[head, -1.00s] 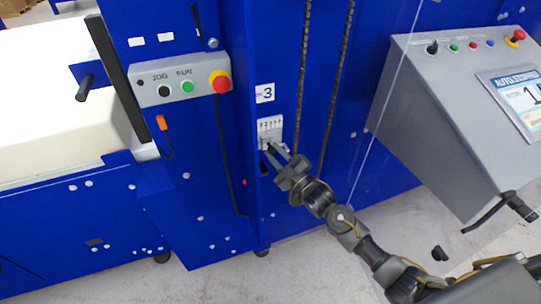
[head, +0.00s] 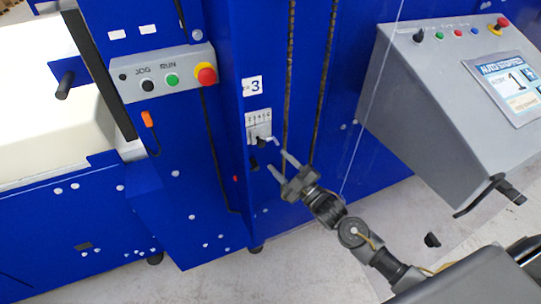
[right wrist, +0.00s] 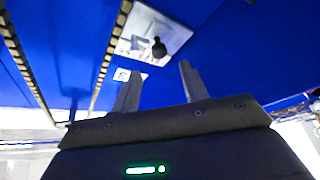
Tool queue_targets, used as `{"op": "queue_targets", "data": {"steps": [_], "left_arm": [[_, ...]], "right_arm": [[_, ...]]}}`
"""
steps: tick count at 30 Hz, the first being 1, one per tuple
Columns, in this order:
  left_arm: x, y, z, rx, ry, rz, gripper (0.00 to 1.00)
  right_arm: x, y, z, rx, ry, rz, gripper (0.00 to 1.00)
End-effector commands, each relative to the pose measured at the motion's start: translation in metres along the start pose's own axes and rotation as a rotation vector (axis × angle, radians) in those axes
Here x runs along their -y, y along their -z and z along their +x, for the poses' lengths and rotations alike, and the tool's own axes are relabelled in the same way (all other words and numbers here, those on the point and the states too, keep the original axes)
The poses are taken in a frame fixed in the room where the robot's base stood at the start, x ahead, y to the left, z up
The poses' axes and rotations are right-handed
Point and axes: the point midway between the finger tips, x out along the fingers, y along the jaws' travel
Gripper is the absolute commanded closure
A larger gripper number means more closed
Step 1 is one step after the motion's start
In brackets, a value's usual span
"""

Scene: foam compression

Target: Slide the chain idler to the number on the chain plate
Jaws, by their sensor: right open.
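The chain plate (head: 258,119) is a small white plate with a row of small numbers on the blue machine, below a white label with a 3 (head: 252,86). The chain idler (head: 268,139) looks like a small grey bent piece at the plate's lower edge. Which number it stands at is too small to tell. My right gripper (head: 278,161) is open and empty, just below and right of the plate, apart from it. In the right wrist view, the plate (right wrist: 172,27) and a dark knob (right wrist: 158,47) lie beyond the spread fingers (right wrist: 160,70). My left gripper is not in view.
Two dark vertical chains (head: 323,90) run just right of the plate. A JOG/RUN button box (head: 163,75) with a red stop button is at the left. A grey control console (head: 435,110) stands at the right. Open floor lies below.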

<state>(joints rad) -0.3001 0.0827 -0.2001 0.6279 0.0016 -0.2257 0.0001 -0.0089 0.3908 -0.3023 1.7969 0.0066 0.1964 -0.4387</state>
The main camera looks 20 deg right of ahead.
Motion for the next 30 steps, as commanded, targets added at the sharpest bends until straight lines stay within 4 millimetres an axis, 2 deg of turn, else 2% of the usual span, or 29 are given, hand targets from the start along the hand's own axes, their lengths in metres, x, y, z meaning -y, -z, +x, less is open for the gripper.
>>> {"op": "queue_targets", "data": {"steps": [3, 9, 26, 28, 30], "left_arm": [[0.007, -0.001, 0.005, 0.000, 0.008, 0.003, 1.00], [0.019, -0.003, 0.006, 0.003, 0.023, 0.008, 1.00], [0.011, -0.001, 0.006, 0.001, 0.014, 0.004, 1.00], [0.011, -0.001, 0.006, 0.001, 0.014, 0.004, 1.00], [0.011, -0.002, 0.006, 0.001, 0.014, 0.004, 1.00]], "right_arm": [[0.001, -0.002, -0.021, 0.002, 0.001, -0.001, 0.56], [0.000, 0.000, -0.035, 0.001, 0.000, 0.000, 0.56], [0.000, 0.000, -0.037, 0.002, 0.000, 0.011, 0.56], [0.004, -0.009, -0.038, 0.038, 0.016, 0.054, 0.56], [0.015, -0.034, -0.044, 0.108, 0.044, 0.088, 0.56]]}}
